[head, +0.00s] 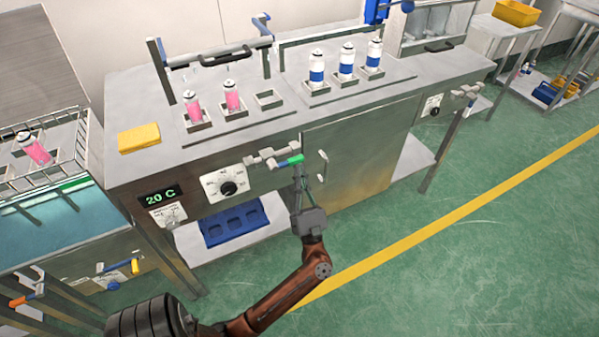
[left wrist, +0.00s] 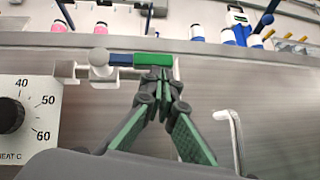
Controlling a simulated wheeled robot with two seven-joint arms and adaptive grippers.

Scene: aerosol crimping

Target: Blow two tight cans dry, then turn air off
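Two pink cans (head: 232,97) (head: 193,108) stand upright in square holders at the left of the bench top. A third pink can (head: 35,148) lies tilted in the wire basket at the far left. Several blue-and-white cans (head: 346,60) stand in holders farther right. A valve lever (head: 290,161), green and blue, lies level on the bench front; it also shows in the left wrist view (left wrist: 153,59). My left gripper (head: 299,170) has its fingertips together just below the lever's green part (left wrist: 163,80). I cannot tell whether they touch it. My right gripper is out of view.
An empty holder (head: 268,99) sits right of the pink cans. A yellow sponge-like block (head: 139,138) lies on the bench's left end. A dial (head: 228,187) and a 20 C display (head: 160,195) are on the front. A bent metal handle (left wrist: 235,140) stands out beside my gripper.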

